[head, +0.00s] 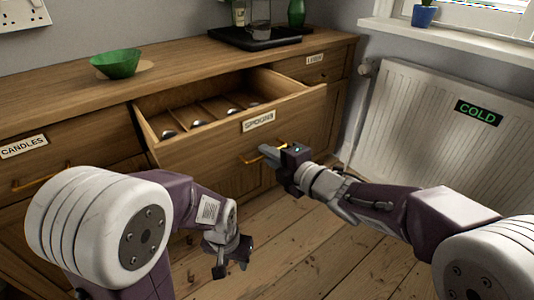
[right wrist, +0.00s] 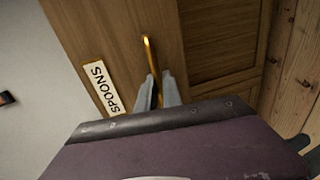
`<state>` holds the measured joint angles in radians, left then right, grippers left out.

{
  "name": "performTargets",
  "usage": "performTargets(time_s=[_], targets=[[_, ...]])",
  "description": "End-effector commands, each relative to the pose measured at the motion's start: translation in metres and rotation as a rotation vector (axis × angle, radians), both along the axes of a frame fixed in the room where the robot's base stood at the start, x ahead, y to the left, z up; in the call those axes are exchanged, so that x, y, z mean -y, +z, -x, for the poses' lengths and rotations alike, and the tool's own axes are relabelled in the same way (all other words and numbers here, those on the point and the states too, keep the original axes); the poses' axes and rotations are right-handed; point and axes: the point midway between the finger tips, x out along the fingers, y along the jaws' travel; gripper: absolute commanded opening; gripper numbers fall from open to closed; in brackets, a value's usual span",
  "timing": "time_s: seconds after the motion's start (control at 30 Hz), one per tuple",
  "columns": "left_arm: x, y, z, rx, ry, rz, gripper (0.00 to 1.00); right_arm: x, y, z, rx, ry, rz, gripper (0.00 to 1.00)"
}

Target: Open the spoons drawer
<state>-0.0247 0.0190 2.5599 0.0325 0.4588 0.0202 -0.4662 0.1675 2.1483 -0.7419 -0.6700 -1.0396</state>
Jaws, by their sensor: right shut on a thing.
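The spoons drawer (head: 230,142) is pulled out of the wooden sideboard, and several spoons lie in its divided compartments. Its front carries a label reading SPOONS (head: 258,121), which also shows in the right wrist view (right wrist: 105,87). My right gripper (head: 268,152) is at the drawer's brass handle (head: 250,160). In the right wrist view its fingers (right wrist: 160,92) are on both sides of the handle (right wrist: 150,58), shut on it. My left gripper (head: 232,262) hangs low in front of the sideboard, away from the drawer. Its fingers appear apart with nothing between them.
The candles drawer (head: 75,150) on the left and another labelled drawer (head: 318,68) on the right are closed. A green bowl (head: 118,64) and a black tray (head: 255,40) stand on top. A white radiator (head: 420,110) stands at the right. The floorboards (head: 310,250) are bare.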

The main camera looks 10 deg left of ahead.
Motion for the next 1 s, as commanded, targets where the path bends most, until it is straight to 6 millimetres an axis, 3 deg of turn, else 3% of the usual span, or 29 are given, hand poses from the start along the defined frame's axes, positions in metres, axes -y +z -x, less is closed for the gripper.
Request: performTargets(time_s=[0.13, 0.17, 0.2, 0.53, 0.8, 1.0], targets=[[0.000, 0.000, 0.000, 0.000, 0.000, 0.000, 0.36, 0.000, -0.001, 0.000, -0.001, -0.001, 0.002, 0.00], [0.000, 0.000, 0.000, 0.000, 0.000, 0.000, 0.36, 0.000, -0.001, 0.000, -0.001, -0.001, 0.002, 0.15], [0.000, 0.000, 0.000, 0.000, 0.000, 0.000, 0.36, 0.000, -0.001, 0.000, -0.001, -0.001, 0.002, 0.19], [0.000, 0.003, 0.000, 0.000, 0.000, 0.000, 0.36, 0.003, 0.002, 0.002, -0.001, -0.001, 0.002, 0.19], [0.000, 0.031, 0.000, 0.000, 0.000, 0.000, 0.36, 0.047, 0.017, 0.035, -0.001, -0.004, 0.001, 0.19], [0.000, 0.040, 0.000, 0.000, 0.000, 0.000, 0.36, 0.068, 0.019, 0.052, -0.002, -0.002, 0.001, 0.19]])
